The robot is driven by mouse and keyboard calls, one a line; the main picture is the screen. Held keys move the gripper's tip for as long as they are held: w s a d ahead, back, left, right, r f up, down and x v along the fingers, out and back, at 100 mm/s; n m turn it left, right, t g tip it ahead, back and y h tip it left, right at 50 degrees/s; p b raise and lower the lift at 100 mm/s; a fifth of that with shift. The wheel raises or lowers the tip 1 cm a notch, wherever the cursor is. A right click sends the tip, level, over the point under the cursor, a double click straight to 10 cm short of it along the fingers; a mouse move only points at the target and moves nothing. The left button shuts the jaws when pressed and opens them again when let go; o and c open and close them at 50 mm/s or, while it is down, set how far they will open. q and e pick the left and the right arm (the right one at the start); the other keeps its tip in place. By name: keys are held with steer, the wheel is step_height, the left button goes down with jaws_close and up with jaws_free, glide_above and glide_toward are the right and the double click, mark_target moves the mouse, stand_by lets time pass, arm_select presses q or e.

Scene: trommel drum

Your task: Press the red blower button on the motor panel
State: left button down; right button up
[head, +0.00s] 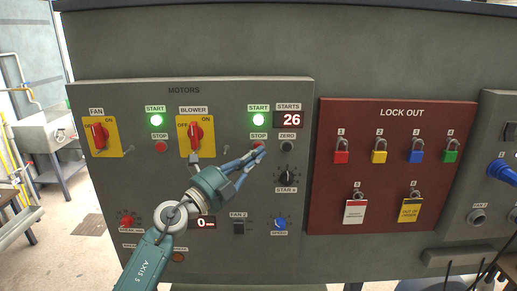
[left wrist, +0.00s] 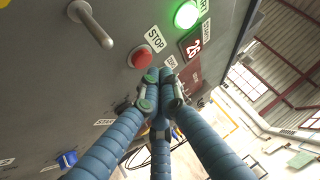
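The motor panel (head: 225,195) faces me. Its red blower stop button (head: 259,145) sits under a STOP label, below a lit green start lamp (head: 258,119) and to the right of the blower switch. The same red button also shows in the left wrist view (left wrist: 140,57). My left gripper (head: 261,152) has its fingers together with nothing seen between them. Its tips are right by the lower edge of the red button in the head view and partly cover it. In the left wrist view they end beside the button; I cannot tell if they touch it. My right gripper is not in view.
The fan side has its own red stop button (head: 160,147), a lit green lamp (head: 156,120) and a red switch (head: 98,135). The blower switch (head: 195,135) and several knobs stick out nearby. A dark red lock-out board (head: 385,185) with padlocks is on the right.

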arm_select(q)
steer(key=shift+w, duration=0.1)
steer(key=shift+w, duration=0.35)
steer(key=shift+w+b, duration=0.35)
steer(key=shift+w, duration=0.05)
stand_by(0.8)
stand_by(0.4)
steer(key=shift+s+p, duration=0.9)
steer(key=shift+p, duration=0.1)
